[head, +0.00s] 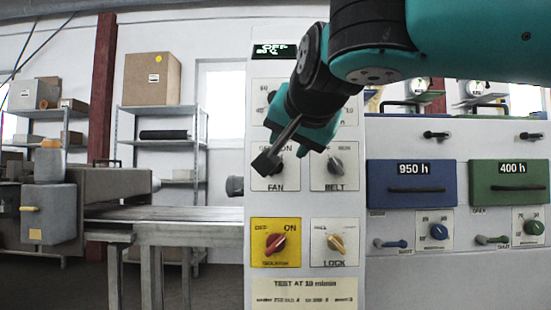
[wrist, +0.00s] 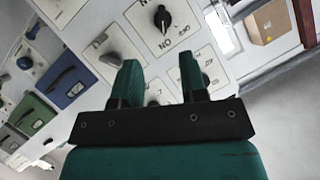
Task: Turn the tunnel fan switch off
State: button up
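The fan switch (wrist: 162,18) is a black rotary knob with a pale mark on a white plate in the wrist view. Its bar runs roughly up and down there, one end towards a label seemingly reading ON; I cannot tell surely which end is the pointer. In the head view its plate, labelled FAN (head: 276,188), sits left of the belt switch, and my gripper largely hides the knob. My gripper (head: 275,157) is in front of this plate. In the wrist view my gripper (wrist: 159,62) has its fingers apart with nothing held; the knob lies beyond the fingertips.
The grey belt knob (head: 335,166) is close on the right. The isolator (head: 276,243) and lock knob (head: 336,243) sit below. A display (head: 273,50) reads OFF above. Blue (head: 412,184) and green (head: 509,182) drawers are right, the conveyor (head: 180,213) left.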

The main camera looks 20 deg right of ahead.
jog(key=w+d+f, duration=0.1)
jog(key=w+f, duration=0.1)
jog(key=w, duration=0.6)
jog(key=w+d+f+m+b, duration=0.1)
jog(key=w, duration=0.7)
jog(key=shift+d+f+t+b, duration=0.25)
jog(key=shift+f+t+b, duration=0.05)
jog(key=shift+f, duration=0.05)
grip_shut()
